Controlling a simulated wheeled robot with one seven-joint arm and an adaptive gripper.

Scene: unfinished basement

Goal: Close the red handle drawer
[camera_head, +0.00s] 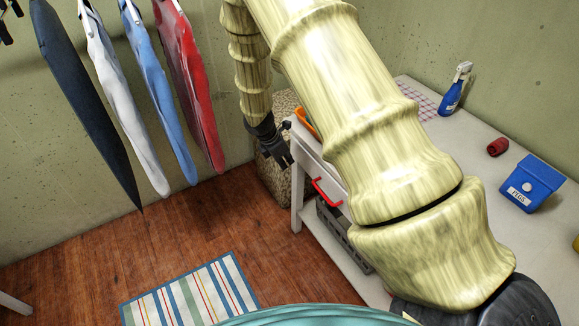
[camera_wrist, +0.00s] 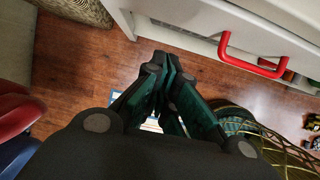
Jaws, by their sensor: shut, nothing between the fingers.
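The red handle (camera_head: 326,192) is on the drawer front under the white table, partly behind my arm. In the wrist view the red handle (camera_wrist: 250,60) shows whole on the white drawer front (camera_wrist: 205,13), at upper right. How far the drawer stands out is not clear.
On the white table (camera_head: 460,142) stand a blue spray bottle (camera_head: 453,95), a red can-like thing (camera_head: 498,147) and a blue box (camera_head: 531,184). A grey crate (camera_head: 338,230) is below. Clothes (camera_head: 190,85) hang at left. A striped rug (camera_head: 190,295) lies on open wooden floor.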

